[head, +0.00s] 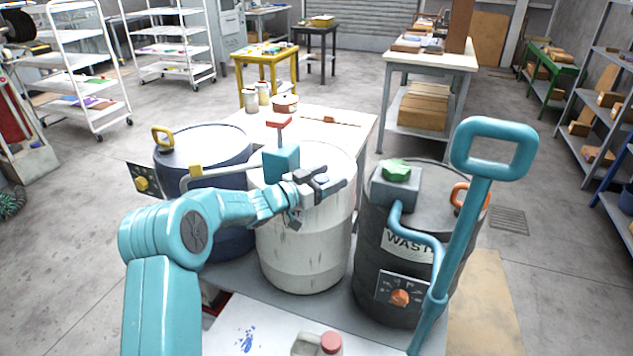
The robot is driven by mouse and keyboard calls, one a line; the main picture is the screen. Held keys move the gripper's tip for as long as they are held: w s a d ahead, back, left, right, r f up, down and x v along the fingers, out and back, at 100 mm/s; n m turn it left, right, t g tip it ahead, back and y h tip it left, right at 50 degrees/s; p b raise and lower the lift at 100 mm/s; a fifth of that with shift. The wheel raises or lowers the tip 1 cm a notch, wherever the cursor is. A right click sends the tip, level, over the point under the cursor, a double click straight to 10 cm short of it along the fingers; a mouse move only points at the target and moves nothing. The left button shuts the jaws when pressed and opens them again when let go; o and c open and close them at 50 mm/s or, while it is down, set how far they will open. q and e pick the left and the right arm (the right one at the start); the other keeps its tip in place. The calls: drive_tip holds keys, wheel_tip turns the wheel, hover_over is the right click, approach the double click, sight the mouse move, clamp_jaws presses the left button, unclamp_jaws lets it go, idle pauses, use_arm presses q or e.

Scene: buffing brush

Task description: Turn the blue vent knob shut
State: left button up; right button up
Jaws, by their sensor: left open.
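No separate blue knob shows clearly. The bluest fitting is a teal block (281,163) with a red T-shaped top (278,123), on the white drum (290,250). My left gripper (326,183) is open in front of the white drum's top, just right of the teal block in the picture. It hides part of the lid, and I cannot tell whether it touches anything. The dark waste drum (370,250) to the right carries a green knob (396,170) on a grey box and an orange knob (400,297) on a front panel. My right gripper is not in view.
A blue drum (205,145) stands at left, with a yellow knob (141,184) on a side panel. A tall teal D-handle (495,131) rises at right before the waste drum. A red-capped jug (318,344) is at the front.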

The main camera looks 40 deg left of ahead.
use_arm(q)
drive_tip(key=b+v, duration=0.1)
drive_tip(key=v, duration=1.5)
